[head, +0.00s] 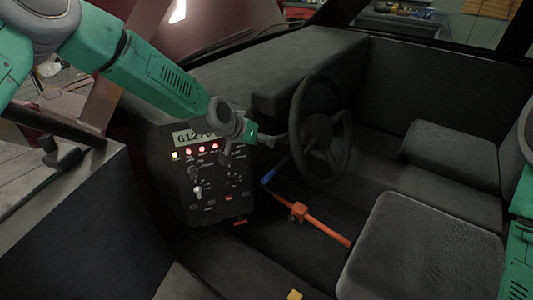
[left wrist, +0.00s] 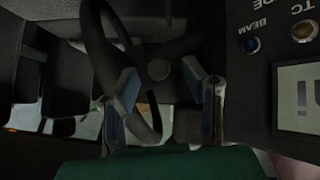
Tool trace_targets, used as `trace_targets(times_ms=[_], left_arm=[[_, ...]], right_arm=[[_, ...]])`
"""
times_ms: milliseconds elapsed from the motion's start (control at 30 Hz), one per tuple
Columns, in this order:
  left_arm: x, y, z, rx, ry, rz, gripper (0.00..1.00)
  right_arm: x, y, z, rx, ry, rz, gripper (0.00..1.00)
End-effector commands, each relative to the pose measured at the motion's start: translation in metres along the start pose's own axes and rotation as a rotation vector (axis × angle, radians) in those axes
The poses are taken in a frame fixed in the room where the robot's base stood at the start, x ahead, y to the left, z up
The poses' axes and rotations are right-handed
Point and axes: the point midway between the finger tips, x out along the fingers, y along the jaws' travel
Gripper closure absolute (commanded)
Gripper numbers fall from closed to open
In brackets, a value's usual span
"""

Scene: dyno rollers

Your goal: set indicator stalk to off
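The black steering wheel (head: 320,130) stands right of the control panel in the head view. Its spokes and hub (left wrist: 158,70) fill the middle of the left wrist view. I cannot make out the indicator stalk clearly in either view; the area beside the wheel is dark and partly covered by my gripper. My left gripper (head: 272,139) is just left of the wheel rim in the head view. In the left wrist view its two fingers (left wrist: 159,72) are spread apart, facing the wheel, with nothing seen between them but the wheel behind. My right gripper is out of view.
The control panel (head: 212,185) with lit lamps and a number display (head: 194,137) is close beside my left wrist. A blue-tipped lever (head: 269,176) and an orange bar (head: 322,227) lie below the wheel. A grey seat (head: 410,250) is at the right.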

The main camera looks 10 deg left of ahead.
Motion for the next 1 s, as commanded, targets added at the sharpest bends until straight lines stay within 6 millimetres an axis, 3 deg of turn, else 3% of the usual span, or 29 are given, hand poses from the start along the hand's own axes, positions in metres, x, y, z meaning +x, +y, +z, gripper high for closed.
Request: trace_targets(times_ms=[33, 200, 567, 700, 1000], left_arm=[[0.011, -0.001, 0.003, 0.001, 0.0, 0.0, 0.61], [0.025, 0.0, 0.001, 0.001, 0.001, 0.0, 0.61], [0.029, 0.001, -0.001, 0.0, 0.001, 0.001, 0.61], [0.029, 0.001, -0.001, 0.0, 0.0, 0.0, 1.0], [0.034, -0.003, 0.007, 0.0, 0.023, 0.005, 1.0]], right_arm=[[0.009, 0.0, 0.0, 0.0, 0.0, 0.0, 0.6], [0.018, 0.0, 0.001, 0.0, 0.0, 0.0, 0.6], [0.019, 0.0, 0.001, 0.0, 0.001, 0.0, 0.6], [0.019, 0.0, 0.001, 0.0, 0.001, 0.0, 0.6], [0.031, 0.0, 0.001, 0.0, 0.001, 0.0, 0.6]])
